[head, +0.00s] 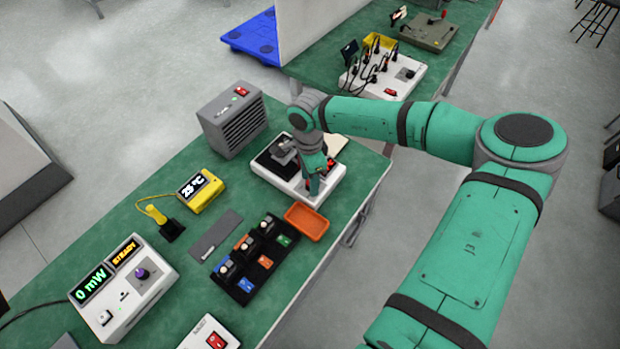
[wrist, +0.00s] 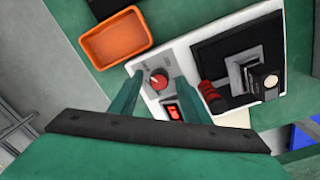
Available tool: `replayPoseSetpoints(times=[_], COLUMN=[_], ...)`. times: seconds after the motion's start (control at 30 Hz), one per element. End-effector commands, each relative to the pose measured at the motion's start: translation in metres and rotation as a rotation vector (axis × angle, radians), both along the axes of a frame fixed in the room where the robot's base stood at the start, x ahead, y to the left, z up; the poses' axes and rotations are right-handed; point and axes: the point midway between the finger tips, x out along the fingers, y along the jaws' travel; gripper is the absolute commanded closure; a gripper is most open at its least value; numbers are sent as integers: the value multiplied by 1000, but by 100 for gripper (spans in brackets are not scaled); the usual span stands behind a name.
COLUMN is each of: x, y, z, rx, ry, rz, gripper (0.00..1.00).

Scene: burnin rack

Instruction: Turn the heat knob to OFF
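The heat knob (wrist: 158,79) is a round red knob on the white top of a unit in the wrist view. Its pointer direction and the small lettering around it are too small to read. My gripper (wrist: 157,86) is open, with its two green fingers apart on either side of the knob; I cannot tell whether they touch it. In the head view my gripper (head: 318,186) points down over the near right end of the white unit (head: 268,179), and the arm hides the knob.
Beside the knob are a lit red rocker switch (wrist: 172,112), a red-and-black handle (wrist: 211,97) and a black plate with a grey fixture (wrist: 246,72). An orange tray (head: 307,222) lies close by. A grey fan box (head: 232,120) stands behind the unit.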

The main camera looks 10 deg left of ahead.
Motion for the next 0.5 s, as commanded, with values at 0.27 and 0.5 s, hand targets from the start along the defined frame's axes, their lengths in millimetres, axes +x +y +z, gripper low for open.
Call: replayPoseSetpoints(times=[0.27,0.5], x=[1,3], y=[0,0], z=[6,46], rx=[-1,-1], ry=[-1,-3], rz=[-1,-2], gripper=[57,57])
